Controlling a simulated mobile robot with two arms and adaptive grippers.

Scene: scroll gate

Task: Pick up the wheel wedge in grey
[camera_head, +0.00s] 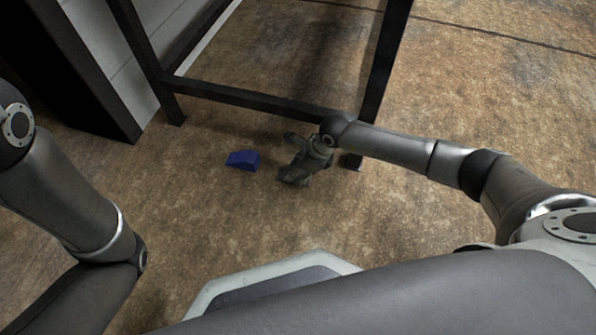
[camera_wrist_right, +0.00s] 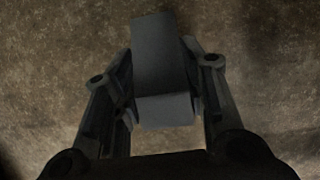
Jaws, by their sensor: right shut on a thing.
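In the right wrist view a grey wheel wedge (camera_wrist_right: 160,70) sits between the two fingers of my right gripper (camera_wrist_right: 162,88), with a finger against each side. In the head view my right gripper (camera_head: 296,160) is low over the floor, just right of a blue wedge (camera_head: 243,160). The grey wedge is hard to make out there, hidden by the gripper. I cannot tell whether it touches the floor. My left arm comes in at the left of the head view, but its gripper is not in the picture.
The blue wedge lies on the brown floor (camera_head: 200,210), close to my right gripper. A dark metal frame (camera_head: 250,103) stands just behind, with one leg (camera_head: 352,161) right of the gripper. A dark post and a pale wall (camera_head: 110,50) are at the upper left.

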